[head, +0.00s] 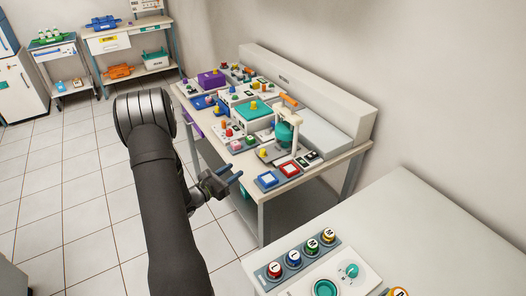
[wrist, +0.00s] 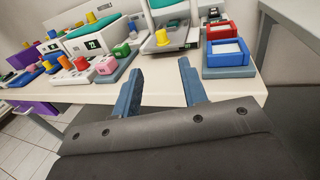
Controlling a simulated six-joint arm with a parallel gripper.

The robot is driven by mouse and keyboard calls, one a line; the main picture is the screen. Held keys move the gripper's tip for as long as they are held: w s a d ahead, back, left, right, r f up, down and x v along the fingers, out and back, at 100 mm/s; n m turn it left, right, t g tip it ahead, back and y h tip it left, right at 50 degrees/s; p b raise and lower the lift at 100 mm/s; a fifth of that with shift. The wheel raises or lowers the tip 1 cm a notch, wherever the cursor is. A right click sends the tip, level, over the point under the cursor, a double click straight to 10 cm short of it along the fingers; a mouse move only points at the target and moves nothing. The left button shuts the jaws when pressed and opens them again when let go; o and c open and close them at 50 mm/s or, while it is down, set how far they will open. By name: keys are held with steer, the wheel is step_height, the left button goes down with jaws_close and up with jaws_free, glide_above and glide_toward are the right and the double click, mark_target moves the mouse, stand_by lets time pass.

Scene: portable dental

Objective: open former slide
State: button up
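A bench device with a teal dome (head: 284,133) and white frame, likely the former, stands on the work table near its front right end. A yellow knob (head: 263,153) sits on a grey plate at its base. In the wrist view the yellow knob (wrist: 162,38) shows beyond my fingers, on the device's lower part. Which part is the slide, and how far it is drawn out, I cannot tell. My gripper (head: 229,174) is in front of the table's near edge, open and empty, apart from the device. Its two blue fingers (wrist: 160,70) point toward the table.
A blue tray (head: 267,180) and a red tray (head: 289,169) sit at the table's near corner, right of my fingers. Small blocks with coloured knobs crowd the table further left, including a pink block (wrist: 107,66). A second table (head: 440,230) stands at the right.

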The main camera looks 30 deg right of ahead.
mark_target(263, 150)
steer(key=x, duration=1.6)
steer(key=shift+d, duration=0.15)
jaws_close()
